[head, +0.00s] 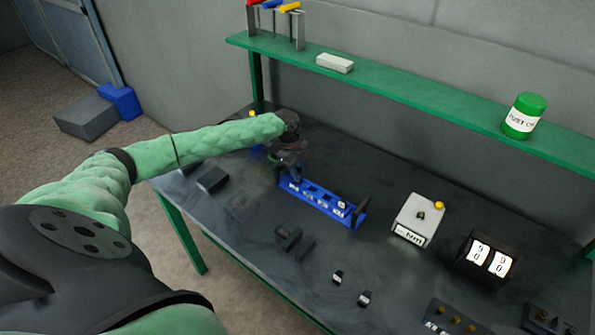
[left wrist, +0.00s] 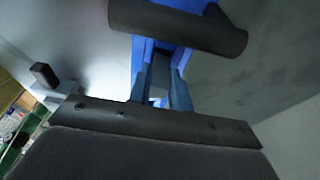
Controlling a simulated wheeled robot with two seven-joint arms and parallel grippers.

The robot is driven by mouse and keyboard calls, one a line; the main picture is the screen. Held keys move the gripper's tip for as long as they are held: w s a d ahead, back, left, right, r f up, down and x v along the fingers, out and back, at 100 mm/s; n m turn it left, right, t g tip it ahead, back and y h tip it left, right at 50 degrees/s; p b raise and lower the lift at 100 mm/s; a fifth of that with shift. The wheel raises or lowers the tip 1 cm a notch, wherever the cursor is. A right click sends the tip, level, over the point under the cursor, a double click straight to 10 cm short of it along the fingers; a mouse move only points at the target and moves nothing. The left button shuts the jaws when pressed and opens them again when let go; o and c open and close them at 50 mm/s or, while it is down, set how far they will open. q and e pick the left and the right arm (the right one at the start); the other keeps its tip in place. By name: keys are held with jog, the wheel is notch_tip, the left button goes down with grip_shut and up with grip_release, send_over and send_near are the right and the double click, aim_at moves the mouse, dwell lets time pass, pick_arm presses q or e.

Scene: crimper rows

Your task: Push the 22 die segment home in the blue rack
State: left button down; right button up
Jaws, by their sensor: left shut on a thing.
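The blue rack (head: 320,203) stands on the dark bench in the head view, with white marks along its front. My left gripper (head: 287,172) is at the rack's left end, pointing down. It is shut on a small die segment there, mostly hidden by the fingers, and I cannot read its number. In the left wrist view the fingers (left wrist: 160,92) are close together over the blue rack (left wrist: 141,55). How deep the segment sits is hidden. Another small piece with a white face (head: 342,205) sits near the rack's right end. My right gripper is not in view.
A dark handle-like bar (head: 361,209) rises at the rack's right end. A white box with a yellow knob (head: 417,220) and a black number display (head: 486,259) stand to the right. Small dark pieces (head: 288,237) lie in front. A green shelf (head: 400,95) runs behind.

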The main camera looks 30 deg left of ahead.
pick_arm(q)
jog(key=shift+f, duration=0.75)
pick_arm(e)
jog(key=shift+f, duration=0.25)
pick_arm(q)
jog(key=c, duration=1.2)
grip_release()
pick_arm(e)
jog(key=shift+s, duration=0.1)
pick_arm(q)
jog(key=shift+b, duration=0.4)
jog(key=b+v, duration=0.3)
jog(key=v, duration=0.3)
jog(key=shift+r, duration=0.3)
jog(key=shift+a+r, duration=0.2)
jog(key=shift+r, duration=0.35)
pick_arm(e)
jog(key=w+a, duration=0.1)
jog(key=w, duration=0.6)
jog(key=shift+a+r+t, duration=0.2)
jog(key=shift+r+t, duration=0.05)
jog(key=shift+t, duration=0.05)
pick_arm(q)
jog(key=shift+f, duration=0.1)
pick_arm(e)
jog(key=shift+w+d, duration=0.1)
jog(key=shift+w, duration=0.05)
